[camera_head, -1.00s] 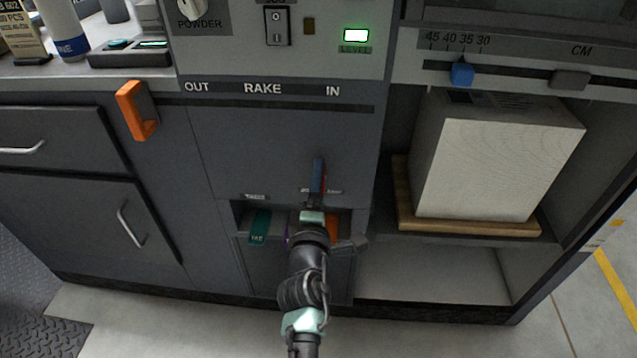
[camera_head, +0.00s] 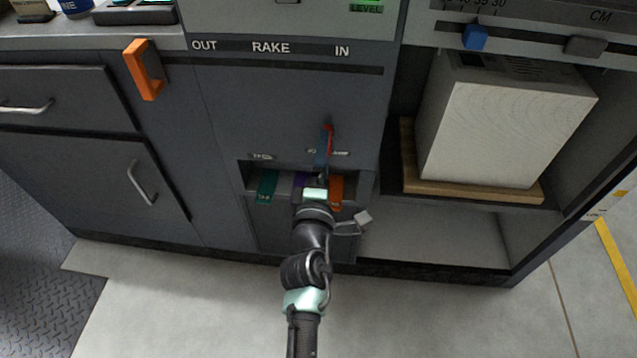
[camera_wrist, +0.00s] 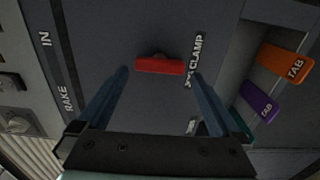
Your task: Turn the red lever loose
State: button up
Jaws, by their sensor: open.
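The red lever (camera_wrist: 160,65) shows in the wrist view as a short red bar on a dark grey panel, beside the word CLAMP. My gripper (camera_wrist: 161,76) has its two blue fingers spread, one on each side of the lever, with panel visible between each finger and the lever. I cannot tell whether the lever lies fully between the fingertips in depth. In the head view, my gripper (camera_head: 321,150) is in front of the panel, and only a thin red edge of the lever (camera_head: 331,132) shows beside the blue finger.
Below the lever, a recess holds a teal tab (camera_head: 266,186), a purple tab (camera_wrist: 259,102) and an orange tab (camera_wrist: 283,62). An orange handle (camera_head: 143,70) sticks out at left. At right, an open bay holds a pale block (camera_head: 505,125) on a wooden board (camera_head: 470,192).

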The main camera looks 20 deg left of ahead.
jog(key=p+v, duration=0.2)
jog(key=v, duration=0.7)
jog(key=shift+s+p, duration=0.25)
jog(key=shift+p, duration=0.1)
jog(key=shift+d+r, duration=0.1)
